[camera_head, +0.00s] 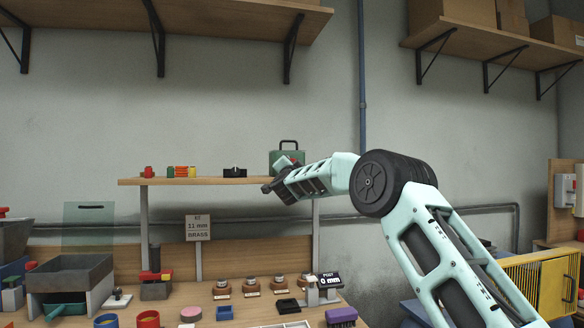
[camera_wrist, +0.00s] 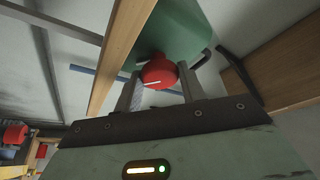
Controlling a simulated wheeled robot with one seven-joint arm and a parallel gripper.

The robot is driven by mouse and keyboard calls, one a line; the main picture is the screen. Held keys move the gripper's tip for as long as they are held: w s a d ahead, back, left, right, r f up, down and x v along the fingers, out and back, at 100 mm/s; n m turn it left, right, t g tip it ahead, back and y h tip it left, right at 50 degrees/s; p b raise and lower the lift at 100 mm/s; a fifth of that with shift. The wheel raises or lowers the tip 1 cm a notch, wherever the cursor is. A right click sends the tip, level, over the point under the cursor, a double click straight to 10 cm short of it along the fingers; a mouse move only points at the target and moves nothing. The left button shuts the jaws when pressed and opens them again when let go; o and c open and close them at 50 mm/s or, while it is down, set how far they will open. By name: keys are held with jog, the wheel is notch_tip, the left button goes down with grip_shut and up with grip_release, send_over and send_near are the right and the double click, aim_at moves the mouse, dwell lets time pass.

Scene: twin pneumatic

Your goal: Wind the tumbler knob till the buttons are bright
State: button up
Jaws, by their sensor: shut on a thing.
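The tumbler is a green box with a dark handle (camera_head: 287,147) on the raised wooden shelf, partly hidden behind my arm in the head view. Its green body (camera_wrist: 188,28) fills the upper middle of the wrist view. The round red knob (camera_wrist: 160,73) has a white line across its face. My gripper (camera_wrist: 159,86) is shut on this knob, with one finger on each side. In the head view my gripper (camera_head: 272,187) is in front of the shelf, but its hold cannot be made out there. I cannot make out the buttons or whether they are bright.
The wooden shelf (camera_head: 215,181) also bears small coloured pieces (camera_head: 181,171) and a black item (camera_head: 235,172) to the left. Below, the bench holds a grey bin (camera_head: 70,275), cups, several small knobs on blocks and a post gauge (camera_head: 325,282). A yellow rack (camera_head: 551,285) stands right.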

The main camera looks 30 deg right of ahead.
jog(key=o, duration=0.7)
jog(key=shift+f, duration=0.1)
jog(key=shift+s+a, duration=0.1)
jog(key=b+v, duration=0.5)
jog(key=v, duration=1.2)
jog(key=shift+a, duration=0.1)
